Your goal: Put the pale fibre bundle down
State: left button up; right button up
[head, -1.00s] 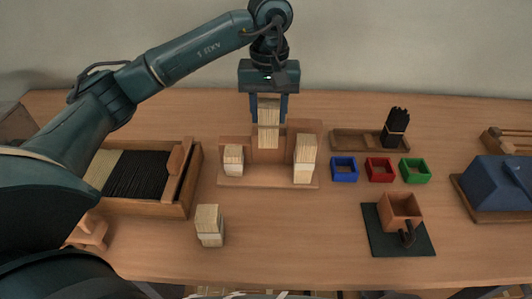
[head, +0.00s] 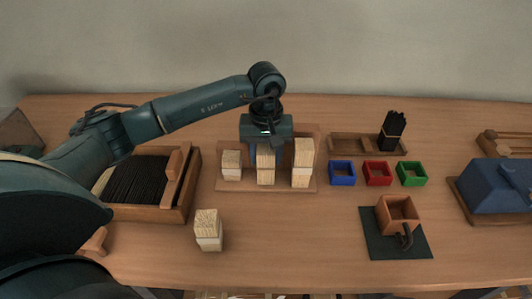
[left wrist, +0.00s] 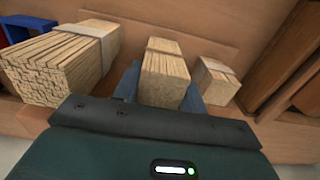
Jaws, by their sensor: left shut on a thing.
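The pale fibre bundle (head: 265,172) is upright, with a lighter band around it. It is at the middle of the wooden stand (head: 240,186), between a shorter bundle on its left and a taller one on its right. Its lower end appears to be at the stand's base; the exact contact cannot be told. My left gripper (head: 266,150) is above and around it, shut on it. In the left wrist view the bundle (left wrist: 164,75) shows between the blue fingers. My right gripper is not in view.
The shorter bundle (head: 231,165) and taller bundle (head: 302,165) stand close on either side. Another bundle (head: 208,230) stands in front on the table. A box of dark fibres (head: 142,180) is at left. Blue (head: 342,180), red (head: 377,181) and green (head: 411,181) trays are at right.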

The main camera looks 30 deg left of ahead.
pick_arm(q)
jog(key=shift+f, duration=0.2)
jog(key=o, duration=1)
jog(key=shift+r, duration=0.1)
notch_tip(320, 180, up, 12)
jog(key=shift+r+b, duration=0.2)
jog(key=shift+b, duration=0.1)
jog(key=shift+f, duration=0.1)
